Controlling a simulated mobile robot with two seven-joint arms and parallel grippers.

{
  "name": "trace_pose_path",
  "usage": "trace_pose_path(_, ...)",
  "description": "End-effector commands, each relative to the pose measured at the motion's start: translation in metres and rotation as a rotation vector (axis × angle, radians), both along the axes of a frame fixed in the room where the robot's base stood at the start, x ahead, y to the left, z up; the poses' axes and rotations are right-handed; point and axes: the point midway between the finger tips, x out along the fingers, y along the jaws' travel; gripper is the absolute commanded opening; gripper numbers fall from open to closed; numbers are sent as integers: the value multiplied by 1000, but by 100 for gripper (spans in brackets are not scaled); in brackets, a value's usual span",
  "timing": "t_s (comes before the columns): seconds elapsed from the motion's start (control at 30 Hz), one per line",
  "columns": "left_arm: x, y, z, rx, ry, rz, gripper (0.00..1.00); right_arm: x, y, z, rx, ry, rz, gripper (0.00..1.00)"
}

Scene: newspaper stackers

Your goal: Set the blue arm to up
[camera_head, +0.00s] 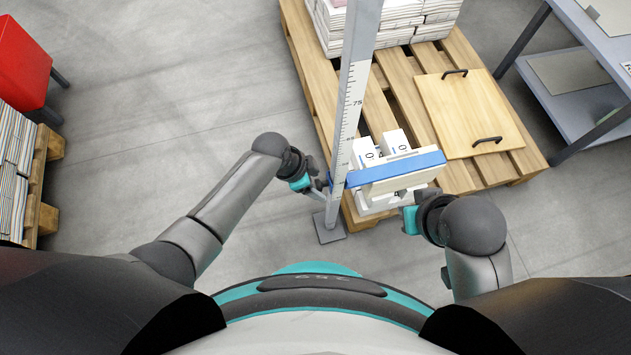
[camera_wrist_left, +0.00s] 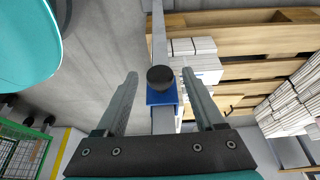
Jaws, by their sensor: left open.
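The blue arm (camera_head: 398,167) reaches right from an upright grey post (camera_head: 350,95) marked with a scale. It sits low on the post in the head view, below the mark 75. In the left wrist view its blue collar (camera_wrist_left: 162,96) wraps the post, with a round black knob (camera_wrist_left: 160,78) in front. My left gripper (camera_head: 317,190) is just left of the post. In the left wrist view its open fingers (camera_wrist_left: 160,80) lie on either side of the knob, apart from each other. My right gripper (camera_head: 408,218) is below the arm's right part; its fingers are mostly hidden.
White boxes (camera_head: 378,152) stand by the blue arm on a wooden pallet (camera_head: 400,75). A board with two black handles (camera_head: 468,112) lies on the pallet, with paper stacks (camera_head: 392,22) behind. A blue-grey table (camera_head: 600,35) is at right.

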Motion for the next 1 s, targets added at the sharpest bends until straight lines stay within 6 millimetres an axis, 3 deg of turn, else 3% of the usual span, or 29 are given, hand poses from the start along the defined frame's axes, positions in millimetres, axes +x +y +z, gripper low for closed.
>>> trace_pose_path(0.27, 0, 0, 0, 0, -1, -1, 69, 0, 0, 1, -1, 0, 0, 0)
trace_pose_path(0.87, 0, 0, 0, 0, -1, -1, 2, 0, 0, 1, -1, -2, 0, 0)
trace_pose_path(1.0, 0, 0, 0, 0, -1, -1, 0, 0, 0, 1, -1, -2, 0, 0)
